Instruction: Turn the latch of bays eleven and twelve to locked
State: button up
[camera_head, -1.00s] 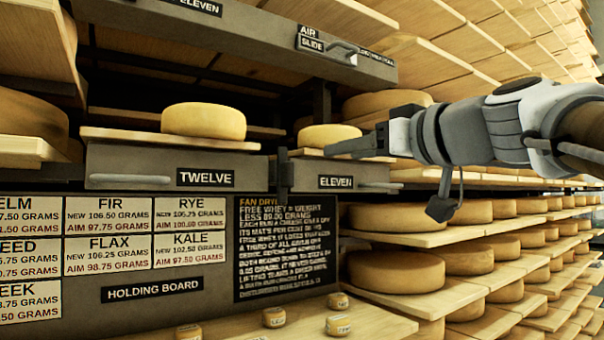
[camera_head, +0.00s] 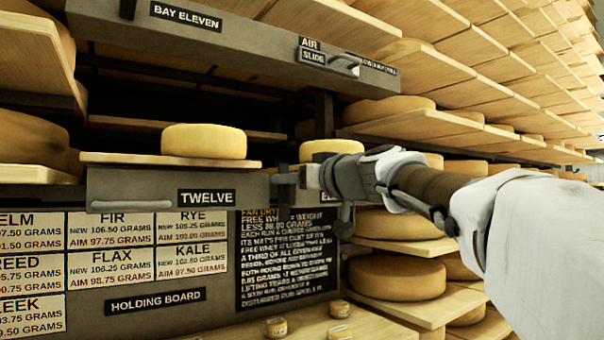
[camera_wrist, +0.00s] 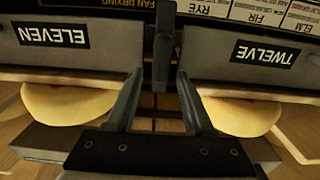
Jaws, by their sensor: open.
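The tray labelled TWELVE (camera_head: 130,187) and the tray labelled ELEVEN (camera_wrist: 90,45) are side by side, each with a pale cheese wheel on its board. The dark latch (camera_head: 283,180) is in the gap between them; in the wrist view, which is upside down, it is an upright narrow bar (camera_wrist: 162,50). My gripper (camera_head: 300,180) is in front of the gap, by tray eleven's edge. In the wrist view its two fingers (camera_wrist: 160,85) are apart, one on each side of the gap, with nothing held. Contact with the latch cannot be told.
Cheese wheels stand on wooden shelves at right and left. A grey beam with an AIR SLIDE handle (camera_head: 335,64) is above. The holding board (camera_head: 110,262) and a dark text panel are below. Small cheeses sit on a lower board (camera_head: 300,322).

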jog(key=shift+w+a, duration=0.15)
grip_shut()
jog(key=shift+m, duration=0.3)
dwell(0.3)
jog(key=shift+w+d+f+m+b, duration=0.2)
jog(key=shift+d+f+m+b, duration=0.2)
jog(key=shift+m, duration=2.45)
jog(key=shift+w+d+f+m+b, duration=0.3)
jog(key=shift+f+m+b, duration=0.15)
jog(key=shift+m, duration=2.45)
jog(key=shift+w+d+f+m+b, duration=0.15)
jog(key=shift+d+f+m+b, duration=0.25)
jog(key=shift+m, duration=2.45)
